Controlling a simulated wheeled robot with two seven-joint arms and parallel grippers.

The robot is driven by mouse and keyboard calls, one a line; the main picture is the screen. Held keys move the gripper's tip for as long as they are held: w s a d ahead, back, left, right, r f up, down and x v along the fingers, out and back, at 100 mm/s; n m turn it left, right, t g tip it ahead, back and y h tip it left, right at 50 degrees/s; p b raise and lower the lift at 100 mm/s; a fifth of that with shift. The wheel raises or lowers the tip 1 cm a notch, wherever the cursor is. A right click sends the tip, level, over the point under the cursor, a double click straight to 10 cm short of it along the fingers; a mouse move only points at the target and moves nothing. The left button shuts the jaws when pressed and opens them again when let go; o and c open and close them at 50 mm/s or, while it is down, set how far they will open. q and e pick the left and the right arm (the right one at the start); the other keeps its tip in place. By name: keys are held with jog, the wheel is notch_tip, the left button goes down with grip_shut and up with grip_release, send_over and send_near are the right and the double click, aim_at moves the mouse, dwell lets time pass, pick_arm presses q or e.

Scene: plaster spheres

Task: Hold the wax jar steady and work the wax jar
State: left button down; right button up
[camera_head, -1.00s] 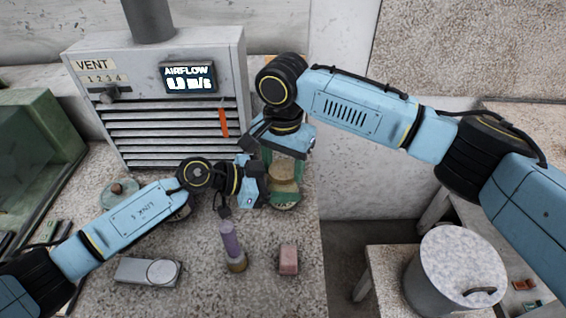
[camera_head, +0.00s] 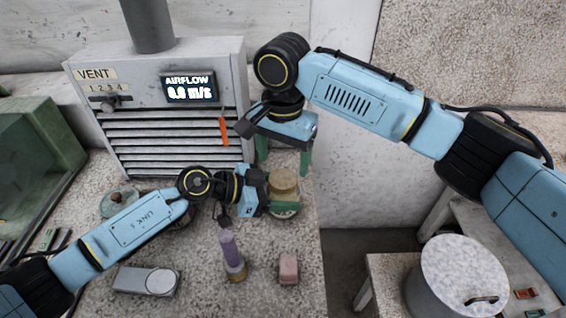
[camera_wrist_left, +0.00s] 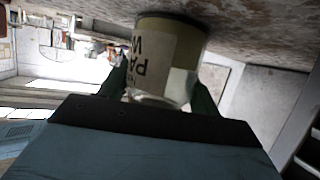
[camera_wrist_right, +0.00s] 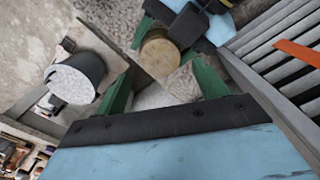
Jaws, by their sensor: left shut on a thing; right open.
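The wax jar (camera_head: 283,190) stands upright on the speckled worktop, with a tan lid on top and a pale glass body. In the left wrist view the jar (camera_wrist_left: 165,62) appears upside down, with a label partly readable as "PA" and "W". My left gripper (camera_head: 282,207) is shut on the jar's body from the left, its green fingers on either side. My right gripper (camera_head: 284,160) is above and behind the jar, pointing down, its green fingers apart and empty. In the right wrist view the lid (camera_wrist_right: 160,55) lies beyond the open fingers (camera_wrist_right: 160,90), not touched by them.
A vent unit (camera_head: 170,110) with slats and an orange tag (camera_head: 223,125) stands close behind the right gripper. A drum (camera_head: 450,275) stands right of the worktop edge.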

aim_at(283, 178)
notch_tip(283, 178, up, 3)
jog(key=m, duration=0.3)
jog(key=shift+f, duration=3.85)
jog(key=c, duration=1)
jog(key=shift+n, duration=1.6)
jog(key=o, duration=1.1)
jog(key=shift+r, duration=0.1)
